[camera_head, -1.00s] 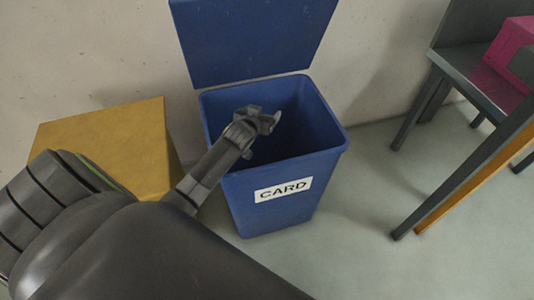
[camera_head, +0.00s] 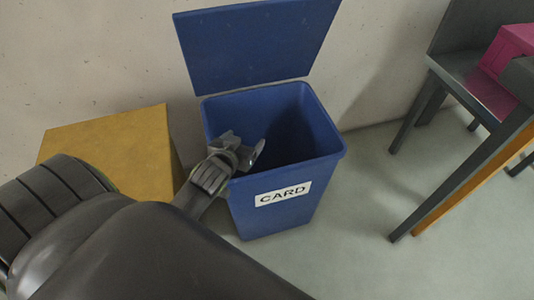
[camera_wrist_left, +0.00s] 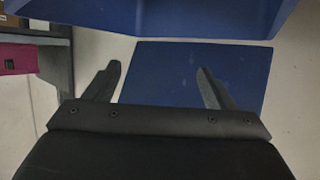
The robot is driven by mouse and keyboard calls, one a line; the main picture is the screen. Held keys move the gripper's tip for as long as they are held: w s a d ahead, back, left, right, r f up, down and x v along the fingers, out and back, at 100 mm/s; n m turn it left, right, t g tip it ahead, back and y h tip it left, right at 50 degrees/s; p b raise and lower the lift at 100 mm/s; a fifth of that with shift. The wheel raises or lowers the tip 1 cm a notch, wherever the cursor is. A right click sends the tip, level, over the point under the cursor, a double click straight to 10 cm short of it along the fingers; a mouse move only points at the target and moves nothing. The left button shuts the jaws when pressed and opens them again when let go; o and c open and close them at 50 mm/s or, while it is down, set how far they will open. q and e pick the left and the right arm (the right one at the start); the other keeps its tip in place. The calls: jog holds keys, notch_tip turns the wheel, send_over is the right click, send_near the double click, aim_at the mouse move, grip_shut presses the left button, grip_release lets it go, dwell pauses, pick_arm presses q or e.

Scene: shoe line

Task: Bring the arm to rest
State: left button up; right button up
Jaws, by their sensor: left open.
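My left gripper (camera_head: 250,152) is open at the near left rim of a blue bin (camera_head: 275,215) labelled CARD. Nothing shows between its fingers. In the left wrist view the two fingers of the gripper (camera_wrist_left: 160,85) stand wide apart, with the blue lid (camera_wrist_left: 185,75) behind them and the bin's blue wall (camera_wrist_left: 200,15) at the top. In the head view the lid (camera_head: 255,45) stands raised against the wall behind the bin. The inside of the bin is dark and its contents cannot be made out. My right gripper is not in view.
A yellow-brown box (camera_head: 115,150) stands left of the bin, partly behind my left arm. A dark table (camera_head: 475,90) with a magenta box (camera_head: 508,55) stands at the right. The floor (camera_head: 360,240) between bin and table is clear.

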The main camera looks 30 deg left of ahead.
pick_arm(q)
jog(key=shift+s+d+r, duration=0.15)
jog(key=shift+s+r, duration=0.1)
jog(key=shift+s, duration=0.3)
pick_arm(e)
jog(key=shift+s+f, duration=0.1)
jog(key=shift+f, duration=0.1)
pick_arm(q)
jog(key=shift+s, duration=0.1)
